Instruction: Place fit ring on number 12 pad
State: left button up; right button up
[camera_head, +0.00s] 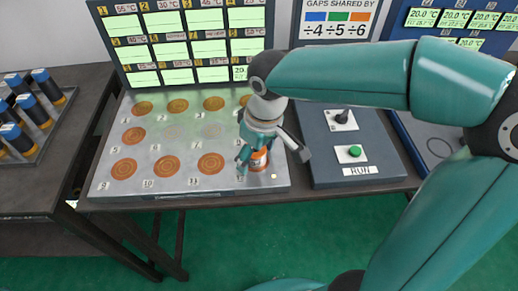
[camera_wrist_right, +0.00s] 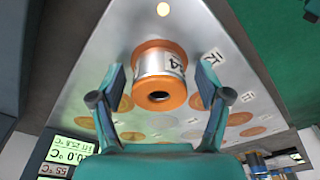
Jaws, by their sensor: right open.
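The fit ring, a silver spool with orange rims and a dark marking, shows in the right wrist view (camera_wrist_right: 162,68) and under the gripper in the head view (camera_head: 259,160). It is upright at the place of the number 12 pad, beside the "12" label (camera_wrist_right: 213,57). The ring and gripper hide that pad; I cannot tell whether the ring fully touches it. My right gripper (camera_head: 262,158) is open, with one finger on each side of the ring and visible gaps in the wrist view (camera_wrist_right: 160,82). My left gripper is not in view.
The metal plate (camera_head: 145,105) carries rows of round orange pads, including pad 11 (camera_head: 210,164). A temperature display board (camera_head: 180,48) stands behind it. A RUN box with a green button (camera_head: 354,151) is at right. A rack of dark cylinders (camera_head: 38,112) is at far left.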

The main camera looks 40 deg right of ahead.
aim_at(262, 154)
jog(key=shift+r+p, duration=0.45)
jog(key=shift+r, duration=0.15)
notch_tip(262, 154, up, 12)
jog(key=s+p, duration=0.1)
jog(key=shift+s+d+p, duration=0.2)
jog(key=shift+s+p, duration=0.1)
jog(key=shift+s, duration=0.05)
jog(key=shift+r, duration=0.1)
